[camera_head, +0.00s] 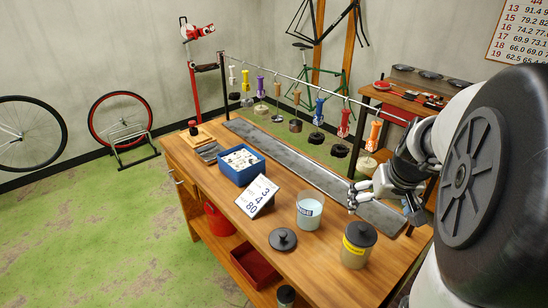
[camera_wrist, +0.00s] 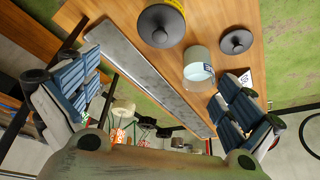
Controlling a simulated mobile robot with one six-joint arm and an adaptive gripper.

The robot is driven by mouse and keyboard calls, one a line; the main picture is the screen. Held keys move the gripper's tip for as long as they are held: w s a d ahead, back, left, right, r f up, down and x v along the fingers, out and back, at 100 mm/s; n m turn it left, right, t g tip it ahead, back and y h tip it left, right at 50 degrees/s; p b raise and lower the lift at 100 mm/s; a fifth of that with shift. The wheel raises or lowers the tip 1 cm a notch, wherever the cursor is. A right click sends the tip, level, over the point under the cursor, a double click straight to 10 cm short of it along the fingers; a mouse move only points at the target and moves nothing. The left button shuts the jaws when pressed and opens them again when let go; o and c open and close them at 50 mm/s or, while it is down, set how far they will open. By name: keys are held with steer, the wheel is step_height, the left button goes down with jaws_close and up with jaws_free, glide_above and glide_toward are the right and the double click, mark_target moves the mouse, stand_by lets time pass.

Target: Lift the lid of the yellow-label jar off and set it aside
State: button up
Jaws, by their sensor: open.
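The yellow-label jar (camera_head: 353,257) stands upright near the front right of the workbench. Its dark lid (camera_head: 361,234) with a small knob is on it. In the wrist view the lid (camera_wrist: 160,26) shows at the top, with a sliver of yellow label beside it. My gripper (camera_head: 353,198) is open and empty, above the bench and behind the jar, apart from it. In the wrist view its two blue-padded fingers are spread wide, and nothing is between them at close range.
An open blue-label jar (camera_head: 310,212) stands left of the yellow-label jar. A loose dark lid (camera_head: 283,239) lies on the bench (camera_head: 325,280) in front. A number card (camera_head: 257,196), a blue bin (camera_head: 240,178) and a long metal tray (camera_head: 290,155) are nearby. Hanging items line a rail behind.

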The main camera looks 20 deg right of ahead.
steer(key=b, duration=0.3)
glide_toward(364, 228)
steer(key=x, duration=0.5)
steer(key=shift+w, duration=0.45)
steer(key=x, duration=0.1)
steer(key=b+x, duration=0.1)
steer(key=x, duration=0.2)
steer(key=shift+s+d+f+b, duration=0.1)
steer(key=shift+s+f+b, duration=0.2)
steer(key=shift+f, duration=0.2)
steer(key=shift+w+d+f, duration=0.1)
steer(key=shift+w+f, duration=0.1)
steer(key=shift+f, duration=0.05)
steer(key=shift+c, duration=0.4)
steer(key=c, duration=1)
steer(key=shift+r, duration=0.1)
